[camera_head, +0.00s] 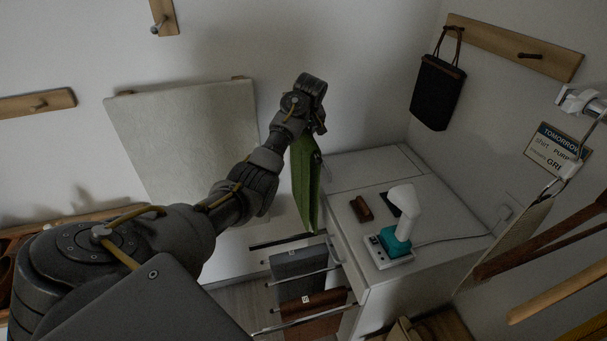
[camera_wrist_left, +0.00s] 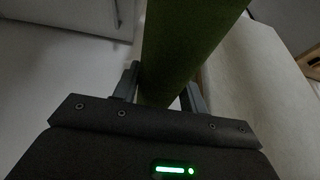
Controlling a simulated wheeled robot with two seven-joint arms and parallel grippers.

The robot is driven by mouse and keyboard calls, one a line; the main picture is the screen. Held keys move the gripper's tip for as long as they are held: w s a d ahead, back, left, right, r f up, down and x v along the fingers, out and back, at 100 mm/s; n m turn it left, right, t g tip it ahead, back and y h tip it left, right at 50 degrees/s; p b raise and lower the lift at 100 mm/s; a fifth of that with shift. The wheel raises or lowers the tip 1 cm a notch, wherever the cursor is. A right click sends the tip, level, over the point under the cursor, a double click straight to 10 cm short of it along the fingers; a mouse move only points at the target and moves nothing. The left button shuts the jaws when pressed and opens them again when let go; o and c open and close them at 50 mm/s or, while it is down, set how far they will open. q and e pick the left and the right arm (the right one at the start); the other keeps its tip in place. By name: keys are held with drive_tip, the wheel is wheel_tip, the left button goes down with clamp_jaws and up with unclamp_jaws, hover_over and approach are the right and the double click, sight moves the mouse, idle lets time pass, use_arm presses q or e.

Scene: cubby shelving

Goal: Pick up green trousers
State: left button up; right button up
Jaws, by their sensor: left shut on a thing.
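The green trousers (camera_head: 305,180) hang down from my left gripper (camera_head: 318,128) beside the white cabinet, above the rack with hanging clothes. In the left wrist view the green cloth (camera_wrist_left: 180,45) passes between the two fingers of my left gripper (camera_wrist_left: 163,88), which is shut on it. The top of the trousers is partly hidden by my left wrist in the head view. My right gripper is not in view.
Below hang grey trousers (camera_head: 298,268) and brown trousers (camera_head: 315,308) on pull-out bars. The white cabinet (camera_head: 350,165) carries a white-and-teal device (camera_head: 398,236) and a brown item (camera_head: 361,208). A pale board (camera_head: 190,135) hangs behind my arm; a black bag (camera_head: 437,92) hangs right.

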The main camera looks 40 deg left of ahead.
use_arm(q)
clamp_jaws()
drive_tip(key=shift+r, duration=0.2)
